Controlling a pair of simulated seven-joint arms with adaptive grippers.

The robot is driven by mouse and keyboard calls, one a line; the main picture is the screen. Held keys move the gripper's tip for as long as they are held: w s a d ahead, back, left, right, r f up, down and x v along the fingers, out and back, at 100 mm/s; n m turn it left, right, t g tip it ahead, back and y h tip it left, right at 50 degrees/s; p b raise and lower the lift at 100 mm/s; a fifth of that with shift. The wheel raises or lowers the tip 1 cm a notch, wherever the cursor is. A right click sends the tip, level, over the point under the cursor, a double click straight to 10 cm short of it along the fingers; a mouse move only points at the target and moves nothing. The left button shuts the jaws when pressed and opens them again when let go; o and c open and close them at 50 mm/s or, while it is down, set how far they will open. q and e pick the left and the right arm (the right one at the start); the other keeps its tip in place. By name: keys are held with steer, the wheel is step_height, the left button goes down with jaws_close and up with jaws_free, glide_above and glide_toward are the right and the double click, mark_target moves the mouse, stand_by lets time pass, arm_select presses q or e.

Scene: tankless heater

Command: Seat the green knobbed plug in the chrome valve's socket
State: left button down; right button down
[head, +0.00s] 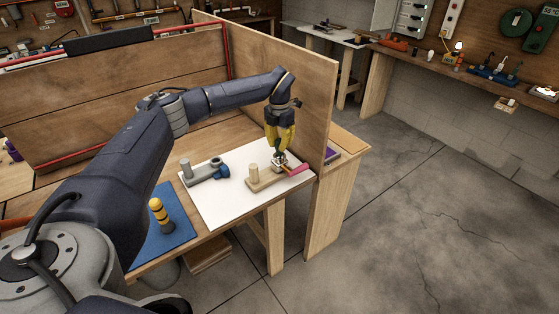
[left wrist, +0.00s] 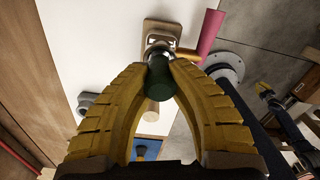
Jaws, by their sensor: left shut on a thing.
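My left gripper (head: 280,152) points down at the far right of the white sheet, its yellow fingers shut on the green knobbed plug. The plug (left wrist: 160,78) shows dark green between the fingertips in the left wrist view (left wrist: 160,66); in the head view the fingers mostly hide it. The chrome valve (left wrist: 158,48) is right at the plug's far end, on a wooden base (head: 262,184); it also shows in the head view (head: 280,162). I cannot tell whether the plug's end is in the socket or just above it.
A pink cylinder (head: 299,169) lies beside the valve. A grey fitting with a blue part (head: 206,172) lies left on the white sheet (head: 217,210). A wooden panel (head: 318,100) rises close behind.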

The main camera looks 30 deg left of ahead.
arm_select(q)
steer(key=shift+f, duration=1.35)
stand_by(1.5)
steer(key=c, duration=1.2)
jaws_free()
steer(key=shift+c, duration=0.2)
steer(key=shift+r, duration=0.15)
step_height(320, 180, up, 12)
steer(key=shift+f, duration=0.1)
steer(key=shift+s+f, duration=0.1)
